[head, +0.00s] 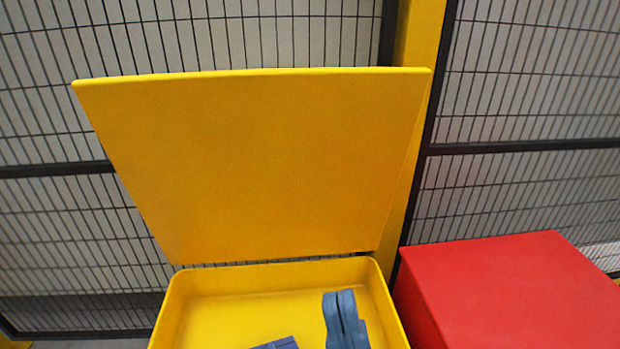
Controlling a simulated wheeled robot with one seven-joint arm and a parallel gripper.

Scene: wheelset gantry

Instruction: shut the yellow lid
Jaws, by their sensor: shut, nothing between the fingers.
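The yellow lid (262,165) stands wide open in the head view. It is tilted up and back behind the yellow box (270,275), with its broad flat face towards me. Its top edge is high in the picture and its lower edge is close to the box's back rim. The box is open, and its front is cut off by the bottom of the picture. I see no part that I can make out as my gripper.
Blue-grey parts (345,322) show inside the box, partly cut off below. A red box-like block (515,295) stands close to the right of the yellow box. A dark mesh fence (60,235) and a yellow post (418,35) are behind the lid.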

